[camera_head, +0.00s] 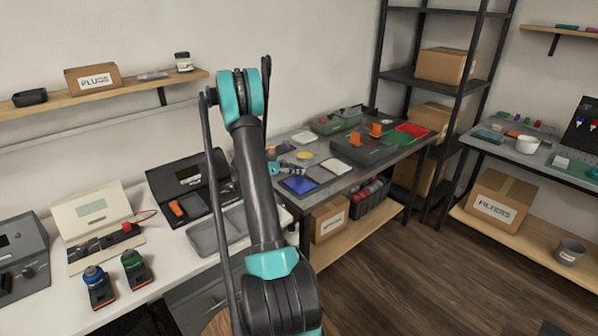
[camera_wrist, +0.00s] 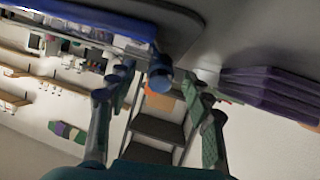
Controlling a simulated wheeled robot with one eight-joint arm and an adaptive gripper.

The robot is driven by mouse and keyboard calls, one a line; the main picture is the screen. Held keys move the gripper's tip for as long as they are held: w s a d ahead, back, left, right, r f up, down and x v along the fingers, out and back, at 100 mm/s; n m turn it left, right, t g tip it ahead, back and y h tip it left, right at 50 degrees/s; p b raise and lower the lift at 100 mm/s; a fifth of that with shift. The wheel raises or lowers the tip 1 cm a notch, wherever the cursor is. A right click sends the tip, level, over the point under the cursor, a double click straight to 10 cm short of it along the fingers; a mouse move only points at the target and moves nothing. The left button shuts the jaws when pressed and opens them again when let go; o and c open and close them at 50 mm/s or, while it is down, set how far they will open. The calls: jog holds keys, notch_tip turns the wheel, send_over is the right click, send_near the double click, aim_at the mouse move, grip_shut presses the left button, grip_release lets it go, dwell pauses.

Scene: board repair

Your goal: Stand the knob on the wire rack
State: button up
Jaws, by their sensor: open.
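My gripper (camera_head: 290,169) is low over the grey bench, just behind a blue panel; the arm hides part of that area. In the wrist view my gripper (camera_wrist: 163,88) has its fingers spread apart. A small blue round piece (camera_wrist: 160,73), which may be the knob, shows between the fingers near the bench surface; I see no finger closed on it. I cannot make out the wire rack for certain in either view.
On the grey bench are the blue panel (camera_head: 299,185), a pale panel (camera_head: 335,166), a yellow disc (camera_head: 304,155) and a dark box with orange pieces (camera_head: 366,150). Purple slabs (camera_wrist: 268,90) stand close on the right in the wrist view.

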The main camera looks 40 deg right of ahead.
jog(key=shift+c, duration=0.6)
jog(key=c, duration=1)
jog(key=shift+o, duration=0.2)
